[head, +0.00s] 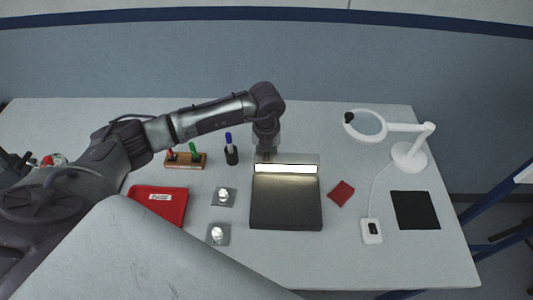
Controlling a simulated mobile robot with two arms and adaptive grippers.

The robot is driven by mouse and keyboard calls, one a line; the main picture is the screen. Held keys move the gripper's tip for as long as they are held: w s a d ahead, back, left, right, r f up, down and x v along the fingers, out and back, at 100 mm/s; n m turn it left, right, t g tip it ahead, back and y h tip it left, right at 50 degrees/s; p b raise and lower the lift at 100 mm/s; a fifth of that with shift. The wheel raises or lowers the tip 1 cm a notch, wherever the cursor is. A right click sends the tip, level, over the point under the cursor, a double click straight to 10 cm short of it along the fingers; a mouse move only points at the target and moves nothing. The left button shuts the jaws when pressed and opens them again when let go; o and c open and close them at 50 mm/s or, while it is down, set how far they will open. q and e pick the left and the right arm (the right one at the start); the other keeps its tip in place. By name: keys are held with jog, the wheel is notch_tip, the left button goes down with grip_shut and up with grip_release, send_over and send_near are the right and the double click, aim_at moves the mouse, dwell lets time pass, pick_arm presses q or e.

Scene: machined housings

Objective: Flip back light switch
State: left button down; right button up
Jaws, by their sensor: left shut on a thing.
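The back light (286,203) is a dark, flat box in the middle of the table, with a bright lit strip (286,168) along its rear part. My left gripper (266,152) points down at the rear left corner of the back light, just behind the lit strip. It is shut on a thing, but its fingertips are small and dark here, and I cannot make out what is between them. No switch on the back light shows clearly. My right gripper is not in view.
A red cloth (342,193), magnifier lamp (408,155), white switch box (371,231) and black mat (415,210) lie right.

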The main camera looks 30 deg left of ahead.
aim_at(266, 160)
pick_arm(q)
jog(key=c, duration=1)
grip_release()
jog(key=shift+c, duration=0.2)
notch_tip(266, 160, up, 12)
jog(key=shift+s, duration=0.2)
jog(key=shift+d+f, duration=0.1)
jog(key=shift+d, duration=0.05)
